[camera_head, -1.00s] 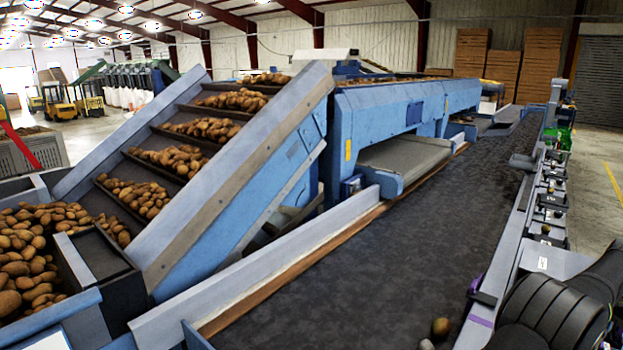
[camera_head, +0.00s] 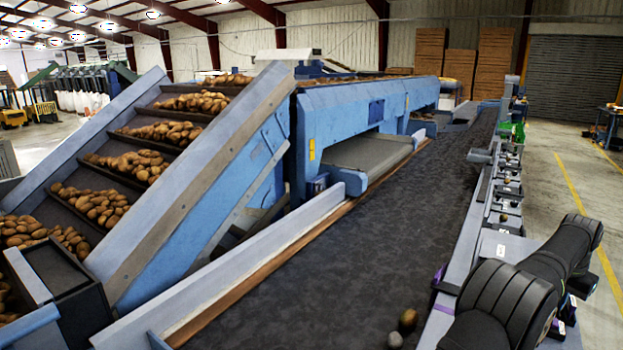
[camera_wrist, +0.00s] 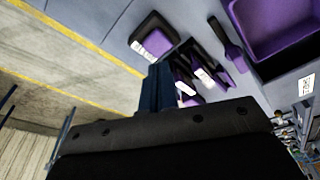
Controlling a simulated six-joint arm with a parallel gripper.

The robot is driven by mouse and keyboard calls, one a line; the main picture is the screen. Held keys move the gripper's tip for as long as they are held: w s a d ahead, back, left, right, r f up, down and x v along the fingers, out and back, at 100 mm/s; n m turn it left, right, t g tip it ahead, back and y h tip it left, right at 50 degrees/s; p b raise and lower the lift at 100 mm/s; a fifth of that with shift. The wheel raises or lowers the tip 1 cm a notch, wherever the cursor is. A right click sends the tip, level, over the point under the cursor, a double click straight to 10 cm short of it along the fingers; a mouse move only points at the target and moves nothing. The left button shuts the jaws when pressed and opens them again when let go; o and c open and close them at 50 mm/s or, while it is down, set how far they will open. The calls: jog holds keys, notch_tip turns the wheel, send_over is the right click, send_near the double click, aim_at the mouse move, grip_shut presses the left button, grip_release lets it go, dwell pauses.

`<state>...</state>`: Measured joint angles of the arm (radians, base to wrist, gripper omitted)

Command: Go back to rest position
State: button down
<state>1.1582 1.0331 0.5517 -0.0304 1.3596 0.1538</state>
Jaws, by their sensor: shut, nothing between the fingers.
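My gripper (camera_wrist: 156,88) shows in the wrist view, its dark blue fingers together with nothing seen between them. Past the fingers are a grey panel and purple-lined bins, the largest purple bin (camera_wrist: 275,35) at the upper right and a smaller purple bin (camera_wrist: 155,42) left of it. I cannot tell how far the fingers are from the bins. In the head view my dark arm reaches in at the lower right, beside the conveyor; the gripper itself is not visible there.
A brown potato (camera_head: 408,319) and a greyish lump (camera_head: 395,340) lie on the dark conveyor belt (camera_head: 340,260). A blue grading machine (camera_head: 350,115) and an inclined elevator (camera_head: 215,165) full of potatoes stand left. Open floor (camera_head: 560,165) with yellow lines lies right.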

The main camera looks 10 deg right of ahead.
jog(key=shift+f, duration=1.95)
jog(key=c, duration=2)
grip_release()
jog(key=o, duration=1.1)
jog(key=shift+n, duration=0.5)
jog(key=w+a, duration=0.1)
jog(key=w+a+r, duration=0.1)
jog(key=w, duration=0.1)
jog(key=w+a, duration=0.2)
jog(key=shift+w+r, duration=0.15)
jog(key=shift+r, duration=0.15)
jog(key=o, duration=0.9)
jog(key=w+a+r+n+g, duration=0.1)
jog(key=w+a+r+n, duration=0.1)
jog(key=w+a, duration=0.6)
jog(key=a, duration=0.4)
jog(key=shift+w+h, duration=0.4)
jog(key=w+a+r+n+h, duration=0.1)
jog(key=w+a+n, duration=0.15)
jog(key=a, duration=0.85)
jog(key=w+a+r+n, duration=0.1)
jog(key=w+a, duration=0.3)
jog(key=a, duration=0.6)
jog(key=x, duration=0.9)
jog(key=shift+s+d+g, duration=0.15)
jog(key=shift+s+g, duration=0.2)
jog(key=shift+g, duration=0.05)
